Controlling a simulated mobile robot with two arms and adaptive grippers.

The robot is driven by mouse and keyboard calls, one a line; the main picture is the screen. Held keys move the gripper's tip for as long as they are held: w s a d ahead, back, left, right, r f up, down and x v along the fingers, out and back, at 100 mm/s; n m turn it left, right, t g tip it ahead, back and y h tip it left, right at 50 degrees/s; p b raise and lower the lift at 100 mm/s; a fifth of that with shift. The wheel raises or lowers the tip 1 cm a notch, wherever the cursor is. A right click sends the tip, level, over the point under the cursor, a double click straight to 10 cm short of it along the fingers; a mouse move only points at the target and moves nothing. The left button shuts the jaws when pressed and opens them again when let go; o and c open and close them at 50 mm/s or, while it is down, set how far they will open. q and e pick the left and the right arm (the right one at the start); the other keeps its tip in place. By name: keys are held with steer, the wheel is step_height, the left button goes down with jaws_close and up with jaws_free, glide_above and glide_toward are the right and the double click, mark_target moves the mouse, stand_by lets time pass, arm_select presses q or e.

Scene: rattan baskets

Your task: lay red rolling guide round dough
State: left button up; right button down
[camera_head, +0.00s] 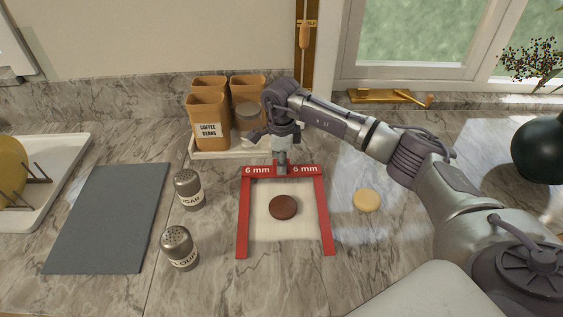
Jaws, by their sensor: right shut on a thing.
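The red rolling guide (243,217) is a three-sided frame marked "6 mm" twice on its far bar. Its two legs point toward me, and its near side is open. A brown dough disc (283,207) lies on a pale sheet (262,229), between the two legs in this view. A pale dough disc (367,200) lies on the counter to the right, outside the guide. My right gripper (281,168) is shut on the middle of the guide's far bar. I cannot tell whether the guide touches the counter. My left gripper is not in view.
Two shakers (188,190) (179,248) stand left of the guide. A grey board (108,218) lies farther left, beside a white tray (60,170). Brown canisters (208,122) stand behind on a light tray (215,155). A dark vase (541,149) stands far right.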

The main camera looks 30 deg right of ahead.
steer(key=c, duration=1)
jaws_free()
steer(key=shift+r, duration=0.1)
steer(key=shift+r+p, duration=0.55)
step_height(320, 180, up, 12)
steer(key=b, duration=0.3)
steer(key=shift+b, duration=0.3)
